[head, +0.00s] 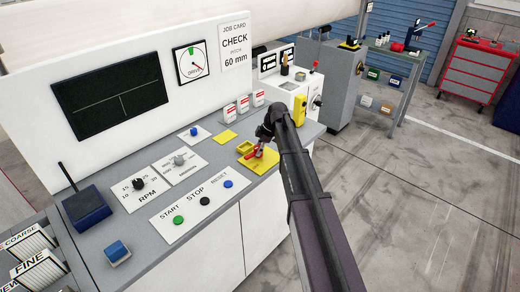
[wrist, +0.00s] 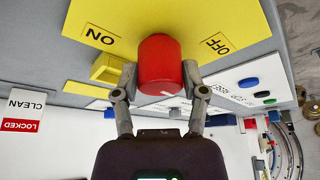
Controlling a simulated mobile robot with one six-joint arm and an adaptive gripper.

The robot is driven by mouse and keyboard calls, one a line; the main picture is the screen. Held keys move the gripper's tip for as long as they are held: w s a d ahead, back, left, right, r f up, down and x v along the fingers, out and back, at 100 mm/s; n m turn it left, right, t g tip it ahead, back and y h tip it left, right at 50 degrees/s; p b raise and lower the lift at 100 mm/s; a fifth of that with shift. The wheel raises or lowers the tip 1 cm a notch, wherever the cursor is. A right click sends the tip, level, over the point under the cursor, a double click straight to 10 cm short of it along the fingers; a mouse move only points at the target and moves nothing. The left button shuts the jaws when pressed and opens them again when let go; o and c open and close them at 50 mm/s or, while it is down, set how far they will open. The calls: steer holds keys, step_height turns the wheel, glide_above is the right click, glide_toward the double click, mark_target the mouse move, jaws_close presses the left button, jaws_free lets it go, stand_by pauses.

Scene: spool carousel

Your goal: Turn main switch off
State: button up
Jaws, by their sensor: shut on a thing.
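The main switch is a red handle (head: 255,153) on a yellow plate (head: 263,166), on the grey console top. In the wrist view the red handle (wrist: 162,62) stands over the yellow plate (wrist: 150,16). The plate is marked ON on the left and OFF on the right, both upside down. The handle sits between the two labels; I cannot tell which one it is set to. My gripper (wrist: 160,88) is shut on the red handle, with one finger on each side. In the head view my arm partly covers the switch.
START, STOP and RESET buttons (head: 205,201) lie left of the switch. A yellow raised block (head: 245,148) is close beside it. Small red-and-white tags (head: 243,104) and a yellow device (head: 299,109) stand behind. The floor to the right is clear.

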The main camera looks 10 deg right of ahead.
steer(key=shift+w+n, duration=0.15)
steer(key=shift+n, duration=0.45)
steer(key=shift+g, duration=0.3)
steer(key=o, duration=1.2)
steer(key=shift+c, duration=0.2)
steer(key=shift+r, duration=0.1)
